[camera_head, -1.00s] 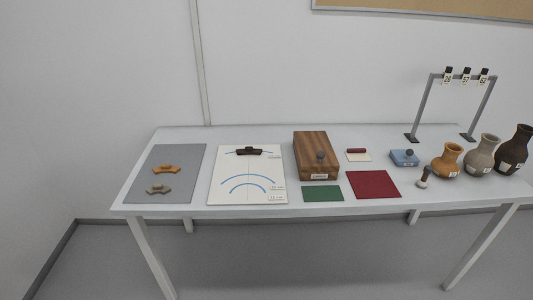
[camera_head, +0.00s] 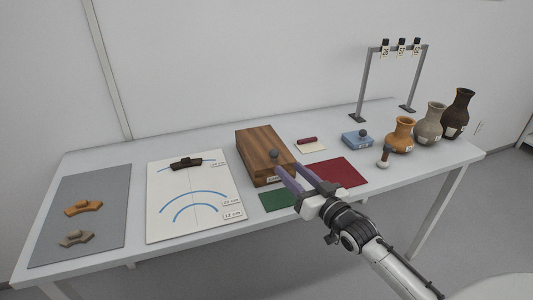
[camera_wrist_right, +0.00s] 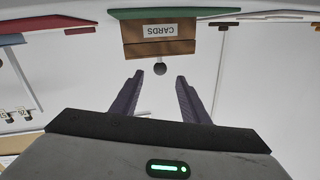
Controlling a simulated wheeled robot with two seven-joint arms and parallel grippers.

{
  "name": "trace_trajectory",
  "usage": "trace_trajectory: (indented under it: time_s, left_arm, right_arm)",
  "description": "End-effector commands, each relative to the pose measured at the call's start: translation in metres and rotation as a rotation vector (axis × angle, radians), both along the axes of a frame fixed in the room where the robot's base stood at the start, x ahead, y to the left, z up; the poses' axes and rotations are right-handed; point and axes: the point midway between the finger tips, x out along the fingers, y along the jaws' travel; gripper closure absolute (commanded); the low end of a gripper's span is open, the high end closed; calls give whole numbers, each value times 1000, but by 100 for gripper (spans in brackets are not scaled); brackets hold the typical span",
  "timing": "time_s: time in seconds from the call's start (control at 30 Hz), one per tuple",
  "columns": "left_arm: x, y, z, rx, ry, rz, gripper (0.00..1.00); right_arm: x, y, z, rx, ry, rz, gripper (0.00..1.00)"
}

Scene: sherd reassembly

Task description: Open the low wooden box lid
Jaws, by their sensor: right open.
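The low wooden box (camera_head: 258,145) stands on the table with its striped brown lid shut. A dark round knob (camera_head: 274,154) sits near the lid's front edge. My right gripper (camera_head: 292,169) is open and empty, in front of the box, its purple fingers pointing toward it and hiding part of its front. In the right wrist view the box (camera_wrist_right: 160,47) appears upside down with a CARDS label. The knob (camera_wrist_right: 160,69) shows between and just beyond the two open fingertips (camera_wrist_right: 158,80); I see no contact. My left gripper is not in view.
A green mat (camera_head: 275,200) and a dark red mat (camera_head: 345,174) lie in front of the box. A white sheet with blue arcs (camera_head: 168,214) and a grey mat with sherds (camera_head: 105,222) lie left. A blue box (camera_head: 357,140) and several vases stand right.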

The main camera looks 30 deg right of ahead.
Motion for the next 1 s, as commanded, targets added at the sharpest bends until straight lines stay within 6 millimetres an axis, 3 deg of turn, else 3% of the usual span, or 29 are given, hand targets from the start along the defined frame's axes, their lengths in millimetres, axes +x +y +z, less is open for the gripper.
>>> trace_trajectory:
  time_s: [0.4,0.6,1.0]
  left_arm:
    - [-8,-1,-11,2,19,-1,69]
    - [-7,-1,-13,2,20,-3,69]
    - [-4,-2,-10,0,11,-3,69]
  right_arm:
    - [67,-3,2,0,-5,0,59]
    - [92,-4,1,-1,-2,1,59]
    - [100,-4,0,-1,0,1,59]
